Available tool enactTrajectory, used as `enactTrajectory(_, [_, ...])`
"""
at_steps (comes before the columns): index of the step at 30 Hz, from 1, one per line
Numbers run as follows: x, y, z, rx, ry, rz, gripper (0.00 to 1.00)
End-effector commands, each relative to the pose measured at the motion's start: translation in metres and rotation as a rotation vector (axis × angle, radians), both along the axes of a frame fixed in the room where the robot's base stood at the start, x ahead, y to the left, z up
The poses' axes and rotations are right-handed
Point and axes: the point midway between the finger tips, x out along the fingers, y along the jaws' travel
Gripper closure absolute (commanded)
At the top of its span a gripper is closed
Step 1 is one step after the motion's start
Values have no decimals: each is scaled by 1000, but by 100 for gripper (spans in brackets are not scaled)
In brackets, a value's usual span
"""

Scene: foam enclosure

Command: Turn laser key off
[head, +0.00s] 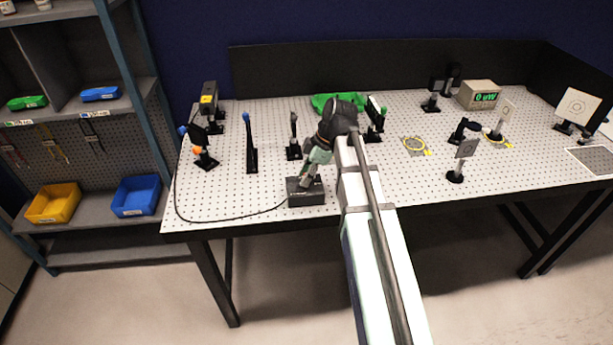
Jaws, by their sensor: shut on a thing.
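The black laser control box (306,197) sits at the front edge of the perforated optical table, left of centre. A black cable runs from it to the left and up toward the laser at the back left. My gripper (307,180) reaches down onto the top of the box, shut at the key's place. The key itself is too small and too covered by the fingers to make out, so its angle cannot be told. The yellow-labelled laser head (209,100) stands on a post at the back left.
Posts with optics stand behind and beside my gripper, including a blue-topped one (250,145). A green cloth (335,102) lies behind my wrist. A power meter (478,94) reads 0 uW at the back right. The front middle-right of the table (420,190) is clear.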

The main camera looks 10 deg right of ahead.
Motion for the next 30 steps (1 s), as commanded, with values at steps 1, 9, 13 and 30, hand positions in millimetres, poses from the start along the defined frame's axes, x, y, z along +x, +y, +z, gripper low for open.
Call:
enactTrajectory(1, [1, 0, 0, 0, 0, 22, 100])
enactTrajectory(9, [1, 0, 0, 0, -1, 86, 100])
enactTrajectory(13, [0, 0, 0, 0, -1, 93, 100])
enactTrajectory(30, [0, 0, 0, 0, 0, 91, 42])
